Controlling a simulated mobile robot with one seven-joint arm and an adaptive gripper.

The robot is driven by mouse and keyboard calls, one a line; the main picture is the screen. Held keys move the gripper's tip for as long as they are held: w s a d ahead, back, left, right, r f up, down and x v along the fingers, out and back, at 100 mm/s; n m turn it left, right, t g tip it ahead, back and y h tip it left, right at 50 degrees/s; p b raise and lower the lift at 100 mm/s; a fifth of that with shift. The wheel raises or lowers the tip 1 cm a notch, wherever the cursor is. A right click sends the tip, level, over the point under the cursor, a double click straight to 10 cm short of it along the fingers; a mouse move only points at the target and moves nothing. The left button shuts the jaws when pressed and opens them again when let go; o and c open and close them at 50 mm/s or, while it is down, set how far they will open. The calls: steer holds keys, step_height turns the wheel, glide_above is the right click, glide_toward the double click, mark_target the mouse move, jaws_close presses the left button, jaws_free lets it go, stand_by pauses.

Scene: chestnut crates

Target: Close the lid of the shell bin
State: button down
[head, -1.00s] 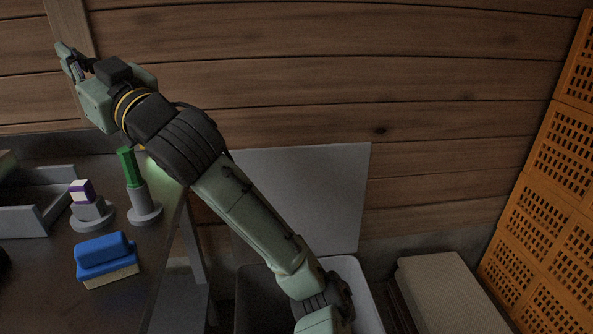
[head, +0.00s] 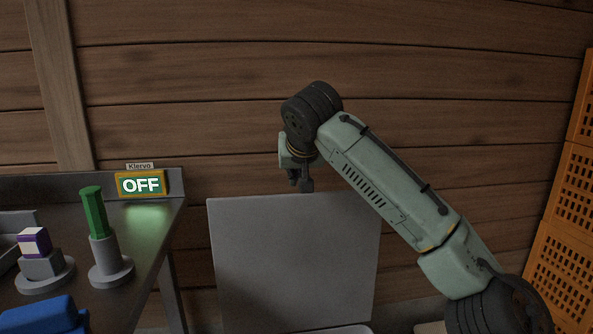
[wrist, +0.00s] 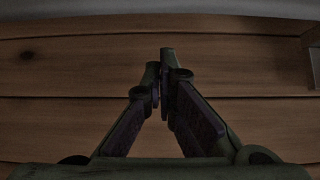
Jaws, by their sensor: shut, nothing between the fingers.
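The shell bin's lid is a flat grey panel (head: 290,265) standing upright, open, against the plank wall in the head view. Only a sliver of the pale bin rim (head: 345,329) shows at the bottom edge; the rest of the bin is out of view. My gripper (head: 301,184) points down at the lid's top edge, near its middle; the head view does not settle whether it touches. In the wrist view my gripper (wrist: 161,78) has its fingertips together with nothing between them, in front of wooden planks. A grey band runs along the top there; I cannot tell what it is.
Orange crates (head: 565,220) stack at right.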

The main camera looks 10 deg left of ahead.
steer(key=shift+s+f+b, duration=0.15)
steer(key=shift+f, duration=0.75)
steer(key=shift+s+f+b, duration=0.1)
steer(key=shift+f+b, duration=0.05)
steer(key=shift+f, duration=0.75)
steer(key=shift+s+d, duration=0.1)
steer(key=shift+d, duration=0.05)
